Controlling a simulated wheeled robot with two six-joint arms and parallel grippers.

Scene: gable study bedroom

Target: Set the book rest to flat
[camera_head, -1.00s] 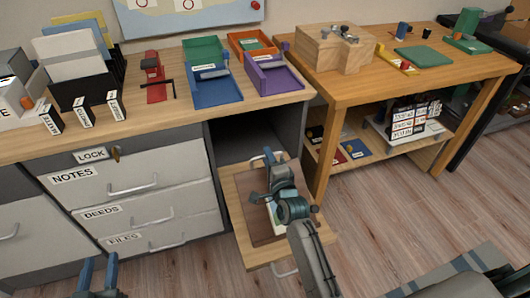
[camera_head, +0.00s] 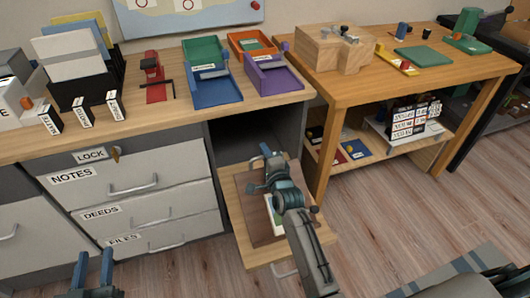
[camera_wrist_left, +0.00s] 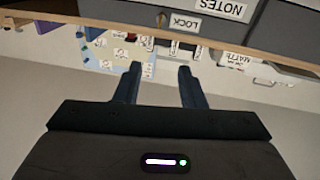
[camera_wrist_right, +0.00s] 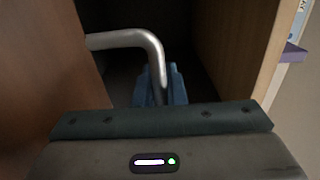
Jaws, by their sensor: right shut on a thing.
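The book rest, a brown board (camera_head: 250,200), is on the pulled-out wooden shelf of the open cabinet in the head view. It also shows as a large brown surface at the left of the right wrist view (camera_wrist_right: 40,70); its exact tilt is hard to tell. My right gripper (camera_head: 268,158) is over the board's far side and hides part of it. In the right wrist view its fingers (camera_wrist_right: 160,80) are shut on a bent silver bar (camera_wrist_right: 130,38). My left gripper (camera_head: 95,268) is open and empty at the lower left, away from the rest.
The pulled-out shelf (camera_head: 262,252) juts from the cabinet, with a dark opening (camera_head: 245,138) behind. Closed drawers (camera_head: 130,180) stand to the left. A wooden table (camera_head: 400,85) stands to the right. The desk above holds coloured trays (camera_head: 215,92).

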